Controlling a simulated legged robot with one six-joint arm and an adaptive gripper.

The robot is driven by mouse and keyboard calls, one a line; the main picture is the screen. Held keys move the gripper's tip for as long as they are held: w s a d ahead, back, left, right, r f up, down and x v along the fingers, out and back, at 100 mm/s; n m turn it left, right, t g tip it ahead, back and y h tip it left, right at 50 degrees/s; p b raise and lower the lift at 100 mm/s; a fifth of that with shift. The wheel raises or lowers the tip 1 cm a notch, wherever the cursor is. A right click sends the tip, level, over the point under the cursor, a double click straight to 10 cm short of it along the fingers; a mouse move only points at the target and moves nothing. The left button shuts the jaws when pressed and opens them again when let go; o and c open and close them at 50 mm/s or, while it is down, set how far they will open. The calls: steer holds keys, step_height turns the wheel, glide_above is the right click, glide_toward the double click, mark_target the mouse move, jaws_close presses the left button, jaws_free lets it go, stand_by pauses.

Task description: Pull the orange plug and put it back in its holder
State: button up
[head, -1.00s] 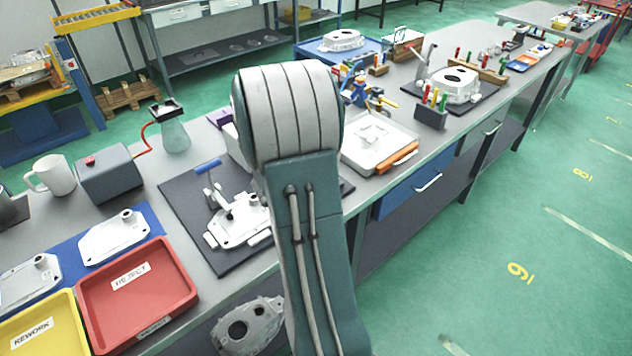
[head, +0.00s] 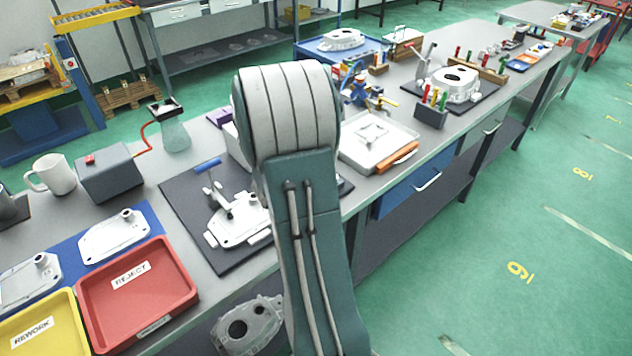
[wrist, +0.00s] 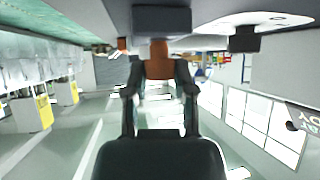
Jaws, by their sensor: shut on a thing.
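My gripper (wrist: 158,92) shows in the wrist view, its two dark fingers closed on an orange-brown piece that looks like the orange plug (wrist: 158,62). The far end of the plug meets a dark block (wrist: 160,20); I cannot tell whether it sits in that block or only touches it. In the head view my arm hides the gripper and the plug. A dark holder (head: 430,117) with several coloured plugs stands on the bench by a silver casting (head: 455,84); I see no plug there that is surely orange.
A clamp fixture (head: 238,222) stands on a dark mat. The red reject tray (head: 180,302) and yellow rework tray (head: 68,335) are front left. The aisle on the right is clear.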

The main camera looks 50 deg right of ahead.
steer(key=shift+f, duration=0.75)
steer(key=o, duration=0.8)
steer(key=shift+c, duration=0.2)
steer(key=shift+r, duration=0.1)
steer(key=v, duration=1.2)
